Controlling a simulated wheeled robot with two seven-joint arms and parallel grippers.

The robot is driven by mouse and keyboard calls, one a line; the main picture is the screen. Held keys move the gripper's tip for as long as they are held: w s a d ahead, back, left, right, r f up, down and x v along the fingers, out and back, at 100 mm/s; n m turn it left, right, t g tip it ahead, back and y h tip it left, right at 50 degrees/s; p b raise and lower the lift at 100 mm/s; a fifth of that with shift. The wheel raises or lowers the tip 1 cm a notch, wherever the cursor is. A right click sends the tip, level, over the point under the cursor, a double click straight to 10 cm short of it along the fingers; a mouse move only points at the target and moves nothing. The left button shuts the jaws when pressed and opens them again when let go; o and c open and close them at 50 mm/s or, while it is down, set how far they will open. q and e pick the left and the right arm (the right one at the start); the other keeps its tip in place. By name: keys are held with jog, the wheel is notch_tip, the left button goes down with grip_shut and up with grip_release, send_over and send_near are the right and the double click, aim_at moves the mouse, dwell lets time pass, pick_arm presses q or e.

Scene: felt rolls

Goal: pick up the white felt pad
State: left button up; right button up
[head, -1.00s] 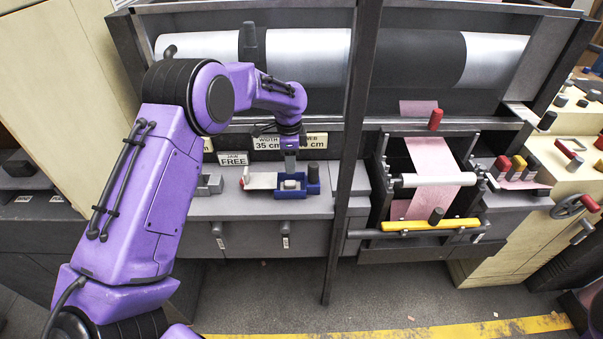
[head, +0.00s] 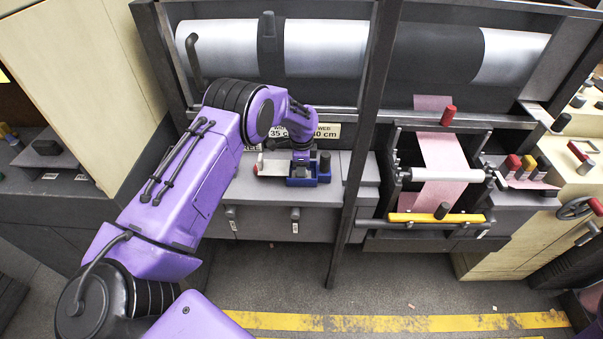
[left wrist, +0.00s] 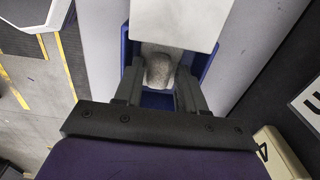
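The white felt pad, a small block that looks greyish and fuzzy in the left wrist view (left wrist: 159,69), lies in a blue tray (head: 301,183). The tray's blue wall also shows in the left wrist view (left wrist: 209,62). My left gripper (head: 301,162) points down over the tray, low on the bench. In the left wrist view its fingers (left wrist: 160,84) are apart, one on each side of the pad; I see no clear grip on it. In the head view the gripper hides the pad. My right gripper is not in view.
A white plate (left wrist: 176,18) crosses the tray's far side in the wrist view. A dark knob (head: 325,161) stands at the tray's right. A dark upright post (head: 352,165) rises to the right; large rolls (head: 325,47) hang behind. The grey bench (head: 262,190) is clear in front.

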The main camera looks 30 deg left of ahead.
pick_arm(q)
jog(key=shift+w+f, duration=0.1)
grip_shut()
jog(key=shift+w+r, duration=0.1)
jog(key=shift+r, duration=0.55)
jog(key=s+r, duration=0.1)
jog(key=r, duration=0.1)
jog(key=s+d+r+b, duration=0.1)
jog(key=r, duration=0.1)
jog(key=s+d+r+b, duration=0.1)
jog(key=r, duration=0.1)
jog(key=shift+s+d+r, duration=0.15)
jog(key=shift+s+r, duration=0.1)
jog(key=shift+r, duration=0.05)
jog(key=s+d+r+b, duration=0.2)
jog(key=s+d+r, duration=0.3)
jog(key=s, duration=0.3)
jog(key=shift+s+d, duration=0.2)
